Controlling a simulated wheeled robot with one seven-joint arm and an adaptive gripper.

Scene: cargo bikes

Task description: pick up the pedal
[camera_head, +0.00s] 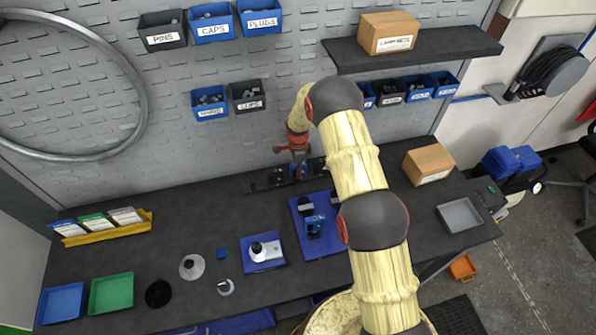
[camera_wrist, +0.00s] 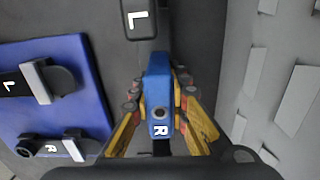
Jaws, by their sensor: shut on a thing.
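The pedal (camera_wrist: 159,85) is a blue block with a white R on its end and a round dark hole. In the wrist view it lies between the two yellow fingers of my gripper (camera_wrist: 158,104), which is shut on it from both sides. In the head view my gripper (camera_head: 299,168) is low over the dark strip (camera_head: 258,187) at the back of the bench. I cannot tell whether the pedal touches the strip. A black block marked L (camera_wrist: 139,20) sits just beyond it in the wrist view.
A blue tray (camera_head: 327,245) with dark parts lies in front of my gripper; the wrist view shows parts marked L and R on it. The pegboard wall (camera_wrist: 268,75) is close behind. A cardboard box (camera_head: 429,163) stands to the right.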

